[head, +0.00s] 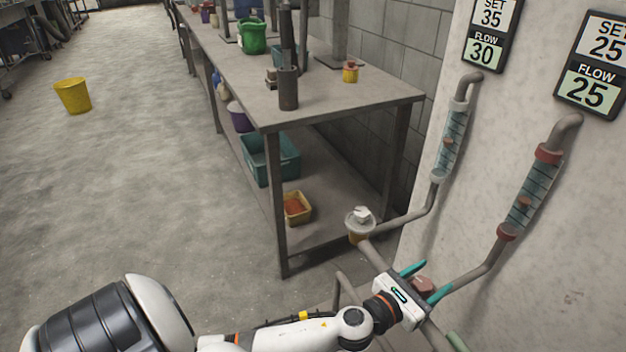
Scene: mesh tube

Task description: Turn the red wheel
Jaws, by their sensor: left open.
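The red wheel (424,285) is partly hidden at the lower right, on the pipework below the red-ended flow tube (527,195). My left gripper (436,276) is open, with its teal fingers on either side of the wheel. I cannot tell whether they touch it. The right-hand display (592,72) reads SET 25 and FLOW 25. The left-hand display (490,32) reads SET 35 and FLOW 30. A white wheel (360,217) sits on the pipe to the left, below the white-ended tube (449,135). My right gripper is not in view.
A pale wall panel (550,290) stands close on the right. A grey workbench (350,98) is behind the pipes, with a green bucket (252,36) on top and a teal crate (270,160) on its shelf. A yellow bucket (73,95) stands on the otherwise open floor at left.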

